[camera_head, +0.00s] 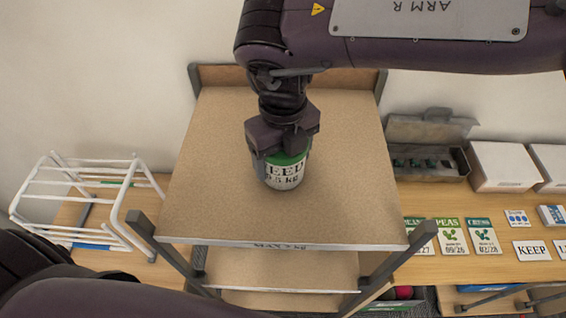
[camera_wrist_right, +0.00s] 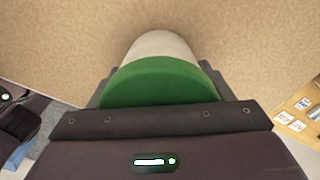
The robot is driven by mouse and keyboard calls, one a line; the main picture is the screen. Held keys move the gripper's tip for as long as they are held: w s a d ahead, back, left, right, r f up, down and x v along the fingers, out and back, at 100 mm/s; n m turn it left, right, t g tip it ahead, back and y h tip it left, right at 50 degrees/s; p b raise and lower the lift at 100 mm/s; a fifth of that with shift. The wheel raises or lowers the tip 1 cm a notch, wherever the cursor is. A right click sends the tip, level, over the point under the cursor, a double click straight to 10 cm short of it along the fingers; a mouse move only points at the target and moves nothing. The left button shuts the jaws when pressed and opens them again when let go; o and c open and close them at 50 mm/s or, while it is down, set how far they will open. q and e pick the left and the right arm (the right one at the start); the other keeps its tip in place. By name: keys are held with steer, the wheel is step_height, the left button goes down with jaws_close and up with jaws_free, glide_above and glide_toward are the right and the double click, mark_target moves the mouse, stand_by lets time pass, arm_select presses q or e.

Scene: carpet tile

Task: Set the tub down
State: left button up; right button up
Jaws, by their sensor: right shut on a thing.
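The tub (camera_head: 286,172) is white with a green lid and a label reading "EED" and "2.5 kg" in the head view. My right gripper (camera_head: 283,150) comes down from above and is shut on it. The tub is upright over the middle of the top shelf (camera_head: 210,190); I cannot tell whether its base touches the board. In the right wrist view the green lid (camera_wrist_right: 153,82) and white side (camera_wrist_right: 160,45) show between the fingers. Only a dark part of my left arm shows at the lower left of the head view; its gripper is out of view.
The shelf has a raised back edge and a front edge marked "MAX 2 kg", with lower shelves beneath. A white wire rack (camera_head: 85,200) stands left. Right are a grey open case (camera_head: 430,145), white boxes (camera_head: 500,165) and seed packets (camera_head: 452,238). The shelf around the tub is clear.

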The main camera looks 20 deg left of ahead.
steer(key=shift+w, duration=0.1)
steer(key=shift+f, duration=0.1)
steer(key=o, duration=1)
steer(key=shift+s, duration=0.2)
steer(key=o, duration=0.3)
steer(key=shift+w, duration=0.1)
steer(key=shift+o, duration=0.2)
